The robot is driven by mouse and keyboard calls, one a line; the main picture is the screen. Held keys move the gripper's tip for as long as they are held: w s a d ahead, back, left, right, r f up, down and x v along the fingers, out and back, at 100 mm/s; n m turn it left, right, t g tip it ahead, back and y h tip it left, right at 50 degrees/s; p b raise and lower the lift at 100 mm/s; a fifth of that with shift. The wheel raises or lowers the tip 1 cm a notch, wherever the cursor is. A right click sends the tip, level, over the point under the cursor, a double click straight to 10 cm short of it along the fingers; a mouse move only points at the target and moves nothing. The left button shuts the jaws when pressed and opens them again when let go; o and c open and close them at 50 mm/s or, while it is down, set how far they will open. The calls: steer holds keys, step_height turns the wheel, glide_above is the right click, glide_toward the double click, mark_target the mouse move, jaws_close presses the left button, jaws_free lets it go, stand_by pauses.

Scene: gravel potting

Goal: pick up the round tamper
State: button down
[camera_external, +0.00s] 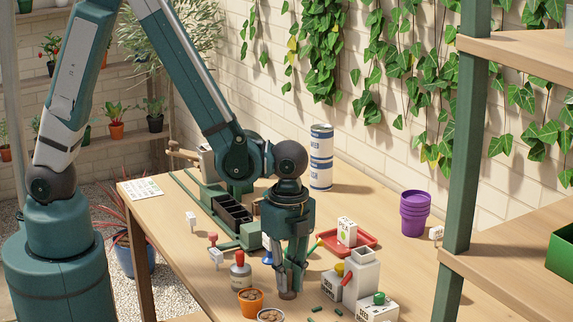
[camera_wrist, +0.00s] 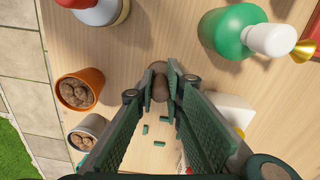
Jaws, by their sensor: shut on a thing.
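The round tamper (camera_external: 288,295) is a brown piece at the tips of my gripper (camera_external: 292,280), low over the front part of the table. In the wrist view the tamper (camera_wrist: 158,88) sits between the two dark green fingers of my gripper (camera_wrist: 160,76), which are shut on it. The fingers hide much of it. I cannot tell whether its lower end touches the table.
An orange pot (camera_external: 250,303) and a pale pot (camera_external: 270,315), both with brown lumps inside, stand left of my gripper. A bottle with a red top (camera_external: 240,273) stands behind them. A white feed box (camera_external: 377,308) and a red tray (camera_external: 365,243) lie to the right.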

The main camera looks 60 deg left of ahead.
stand_by(0.3)
steer(key=shift+r+p, duration=0.85)
steer(key=shift+r, duration=4.15)
